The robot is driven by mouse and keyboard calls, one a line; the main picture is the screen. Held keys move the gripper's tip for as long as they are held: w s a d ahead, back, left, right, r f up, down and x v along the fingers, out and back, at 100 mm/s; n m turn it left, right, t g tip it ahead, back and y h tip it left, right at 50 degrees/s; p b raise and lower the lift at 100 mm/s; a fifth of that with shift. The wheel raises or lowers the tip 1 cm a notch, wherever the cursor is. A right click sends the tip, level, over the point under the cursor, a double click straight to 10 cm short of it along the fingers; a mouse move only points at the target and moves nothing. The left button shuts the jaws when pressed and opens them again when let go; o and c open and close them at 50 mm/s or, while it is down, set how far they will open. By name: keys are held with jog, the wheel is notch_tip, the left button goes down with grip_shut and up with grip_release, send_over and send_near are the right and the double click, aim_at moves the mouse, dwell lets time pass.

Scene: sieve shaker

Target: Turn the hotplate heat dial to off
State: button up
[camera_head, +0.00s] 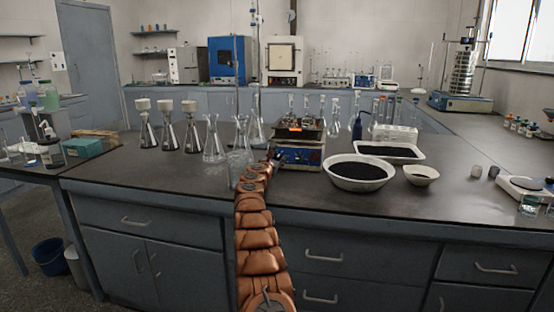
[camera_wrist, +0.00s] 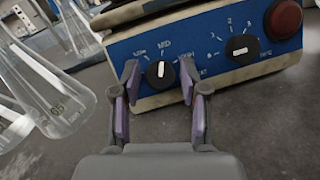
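The hotplate (camera_head: 298,155) is a blue-fronted unit on the bench in the head view. In the wrist view its blue front panel (camera_wrist: 205,45) carries two black dials. The left dial (camera_wrist: 160,73) has a white pointer line, roughly upright toward the MID mark, with LOW and HIGH marks beside it. Letters ending in "AT" show partly behind my right finger. My gripper (camera_wrist: 158,80) is open, with one finger on each side of this left dial. Whether the fingers touch it I cannot tell. My gripper (camera_head: 277,157) is also at the hotplate's left front in the head view.
A second dial (camera_wrist: 242,48) with numbers and a red button (camera_wrist: 284,18) lie to the right. A glass flask (camera_wrist: 45,95) stands close on the left. A bowl of black grains (camera_head: 358,184) stands right of the hotplate. The bench front is mostly clear.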

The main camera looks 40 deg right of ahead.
grip_shut()
